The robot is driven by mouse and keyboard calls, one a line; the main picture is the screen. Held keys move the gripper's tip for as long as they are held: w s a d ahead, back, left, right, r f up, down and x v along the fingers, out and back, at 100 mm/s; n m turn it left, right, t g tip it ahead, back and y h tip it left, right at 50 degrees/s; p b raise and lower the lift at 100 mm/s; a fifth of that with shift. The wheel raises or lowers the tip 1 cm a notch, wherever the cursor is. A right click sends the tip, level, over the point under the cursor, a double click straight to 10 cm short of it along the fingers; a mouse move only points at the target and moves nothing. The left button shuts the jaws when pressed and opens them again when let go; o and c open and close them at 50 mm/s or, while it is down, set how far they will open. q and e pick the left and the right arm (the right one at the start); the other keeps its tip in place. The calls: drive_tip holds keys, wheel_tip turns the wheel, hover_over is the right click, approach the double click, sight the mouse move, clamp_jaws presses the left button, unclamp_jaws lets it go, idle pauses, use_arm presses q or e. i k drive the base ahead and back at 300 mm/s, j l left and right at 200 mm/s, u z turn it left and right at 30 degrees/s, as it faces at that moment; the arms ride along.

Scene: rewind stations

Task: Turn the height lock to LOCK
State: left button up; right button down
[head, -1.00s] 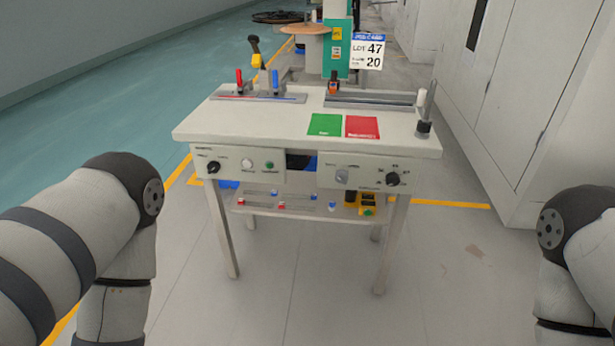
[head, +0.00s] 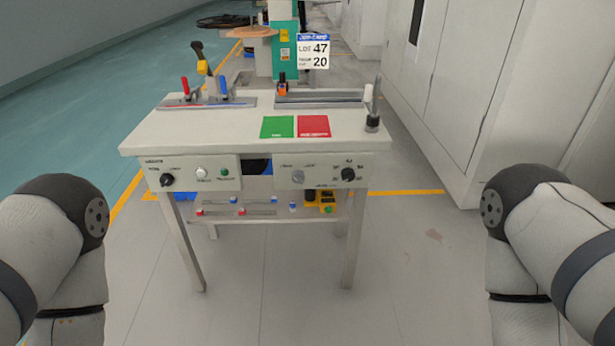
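A white work table (head: 190,132) stands ahead of me with two control panels under its front edge. The right panel (head: 322,184) has a grey knob (head: 297,177) with a small label on each side and a black knob (head: 348,175) with several marks around it. The left panel (head: 232,160) has a black knob (head: 167,180), a white button (head: 202,173) and a green button (head: 222,173). The lettering is too small to tell surely which knob is the height lock or where it points. Both grippers are out of view; only my arm links show at the sides.
Green (head: 278,127) and red (head: 313,126) mats, clamps and a grey rail (head: 320,98) are on the tabletop. A lower shelf (head: 265,215) holds small parts. Grey cabinets (head: 470,90) line the right. The floor before the table is clear.

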sight(298, 177)
drive_tip(key=i+l, duration=0.35)
drive_tip(key=l, duration=0.15)
drive_tip(key=i+l, duration=0.35)
drive_tip(key=l+u, duration=0.05)
drive_tip(key=l, duration=0.05)
